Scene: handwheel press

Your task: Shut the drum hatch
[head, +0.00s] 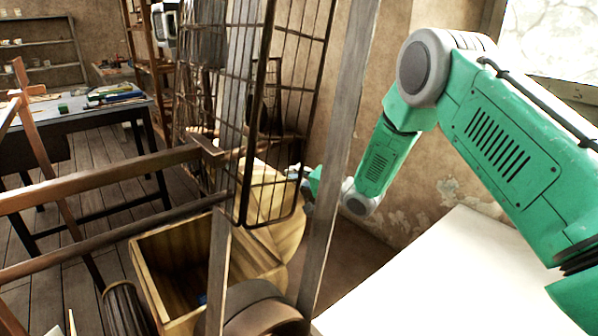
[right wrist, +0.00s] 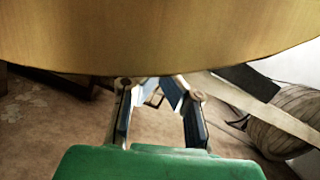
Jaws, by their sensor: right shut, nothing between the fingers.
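A pale wooden container (head: 188,268) stands low at the centre left of the head view, open at its top. A curved wooden panel (head: 265,232) rises at its right side and looks like the raised hatch; a wire cage and a grey post partly hide it. My right gripper (head: 306,192) is beside the panel's right edge, mostly hidden by the post. In the right wrist view, a broad curved wooden surface (right wrist: 160,40) fills the top. My right gripper (right wrist: 155,88) is shut and empty at its lower edge; contact cannot be told. My left gripper is out of view.
The dark wire cage (head: 285,100) and grey post (head: 338,140) stand before the container. Wooden rails (head: 100,180) cross at left. A white surface (head: 430,280) lies under my right arm. A dark table (head: 75,125) stands farther back; a striped roll (right wrist: 285,120) lies at right.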

